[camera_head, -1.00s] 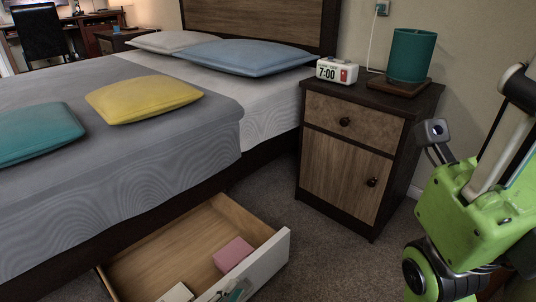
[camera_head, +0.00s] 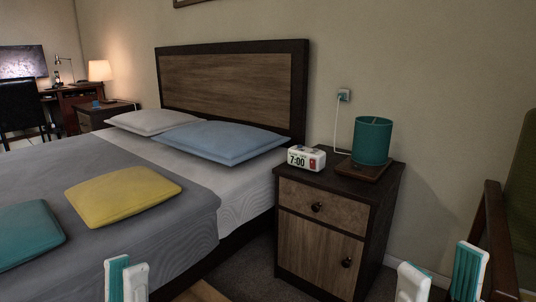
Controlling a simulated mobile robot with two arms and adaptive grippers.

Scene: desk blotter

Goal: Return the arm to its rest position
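My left gripper (camera_head: 127,281) shows at the bottom left of the head view as two upright white fingers with teal pads. They look close together and partly overlap from this angle, so its opening cannot be told. My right gripper (camera_head: 441,279) shows at the bottom right, with its two white and teal fingers apart and a clear gap between them. Nothing is seen between them. Only the upper parts of the fingers are in view, and the arms behind them are hidden below the picture's edge.
A dark wood nightstand (camera_head: 321,251) stands between the grippers, bearing a teal lamp (camera_head: 372,141) and a white clock (camera_head: 306,158). The bed (camera_head: 192,203) with several pillows fills the left. A chair (camera_head: 497,238) stands at the right edge, close to my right gripper.

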